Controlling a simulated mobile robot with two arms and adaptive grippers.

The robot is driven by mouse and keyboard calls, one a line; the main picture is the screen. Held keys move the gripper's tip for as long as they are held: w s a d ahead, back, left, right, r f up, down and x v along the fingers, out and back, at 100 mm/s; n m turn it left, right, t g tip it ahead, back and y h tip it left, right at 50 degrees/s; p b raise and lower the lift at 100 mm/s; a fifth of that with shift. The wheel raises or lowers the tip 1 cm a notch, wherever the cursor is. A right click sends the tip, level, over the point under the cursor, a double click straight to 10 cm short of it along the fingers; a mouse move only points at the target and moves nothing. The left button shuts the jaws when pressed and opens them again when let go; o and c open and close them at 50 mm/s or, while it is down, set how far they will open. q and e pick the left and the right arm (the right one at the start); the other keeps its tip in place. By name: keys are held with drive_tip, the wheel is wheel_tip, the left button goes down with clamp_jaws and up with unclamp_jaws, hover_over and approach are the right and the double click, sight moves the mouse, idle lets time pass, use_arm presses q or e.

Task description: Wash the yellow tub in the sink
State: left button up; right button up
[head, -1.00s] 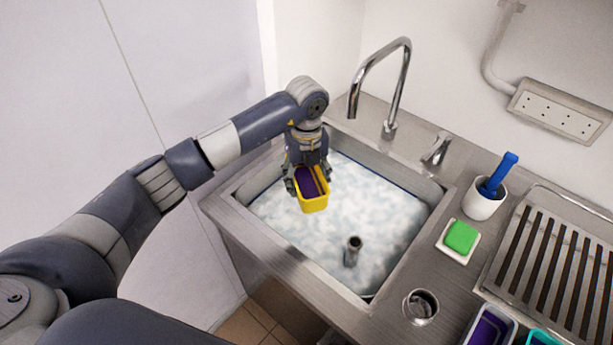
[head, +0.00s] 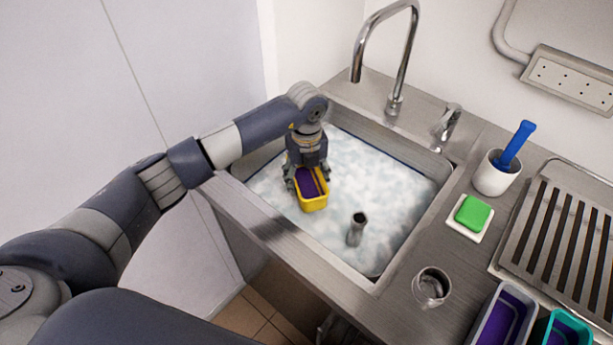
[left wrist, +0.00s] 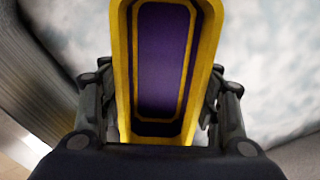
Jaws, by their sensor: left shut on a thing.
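The yellow tub (head: 314,203) has purple content or residue inside. My left gripper (head: 308,182) is shut on it and holds it over the left part of the sink (head: 268,228), at or just above the foamy water (head: 375,185). I cannot tell whether its underside touches the foam. In the left wrist view the yellow tub (left wrist: 122,75) sits between the fingers of my left gripper (left wrist: 160,125), its purple inside facing the camera. My right gripper is not in view.
A standpipe (head: 356,229) rises from the foam. A tall faucet (head: 395,70) stands behind. On the right are a green sponge (head: 473,212), a white cup with a blue-handled brush (head: 497,173), a slotted drainer (head: 570,240), a glass (head: 431,287) and purple-filled tubs (head: 500,325).

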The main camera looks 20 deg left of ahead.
use_arm(q)
wheel_tip(320, 180, down, 6)
drive_tip(key=b, duration=0.4)
drive_tip(key=shift+f+b, duration=0.3)
drive_tip(key=shift+f, duration=0.35)
drive_tip(key=shift+a, duration=0.1)
